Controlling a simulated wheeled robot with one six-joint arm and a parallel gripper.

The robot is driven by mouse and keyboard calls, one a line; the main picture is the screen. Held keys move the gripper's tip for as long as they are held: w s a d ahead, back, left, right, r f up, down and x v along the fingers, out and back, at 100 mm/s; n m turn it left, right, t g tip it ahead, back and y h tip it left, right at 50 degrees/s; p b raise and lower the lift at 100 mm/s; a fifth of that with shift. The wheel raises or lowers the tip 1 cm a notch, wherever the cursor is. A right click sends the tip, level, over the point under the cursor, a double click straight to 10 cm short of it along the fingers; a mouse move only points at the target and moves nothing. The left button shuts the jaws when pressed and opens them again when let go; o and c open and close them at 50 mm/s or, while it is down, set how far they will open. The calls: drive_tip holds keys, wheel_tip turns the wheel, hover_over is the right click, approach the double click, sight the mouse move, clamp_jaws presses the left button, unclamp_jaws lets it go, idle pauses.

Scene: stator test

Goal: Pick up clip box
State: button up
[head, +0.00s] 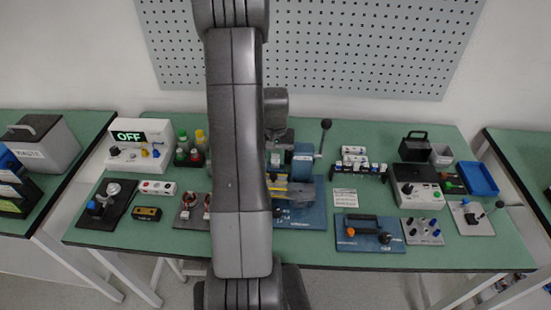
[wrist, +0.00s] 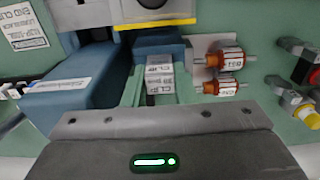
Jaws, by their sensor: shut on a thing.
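The clip box (wrist: 159,78) is a small pale grey block with "CLIP" lettering, in the middle of the wrist view. My gripper (wrist: 160,100) is shut on it; the dark grey gripper body with a green light fills the bottom of that view. In the head view my arm covers the middle of the bench, and the clip box and fingertips cannot be made out.
A blue fixture (wrist: 75,80) stands left of the box. In the head view the green bench (head: 300,258) carries several devices, including a blue press base (head: 312,215) beside my arm.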

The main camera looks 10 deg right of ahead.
sight(276, 156)
wheel_tip(276, 156, up, 17)
drive_tip(key=p, duration=0.1)
drive_tip(key=shift+r+p, duration=0.15)
drive_tip(key=shift+p, duration=0.15)
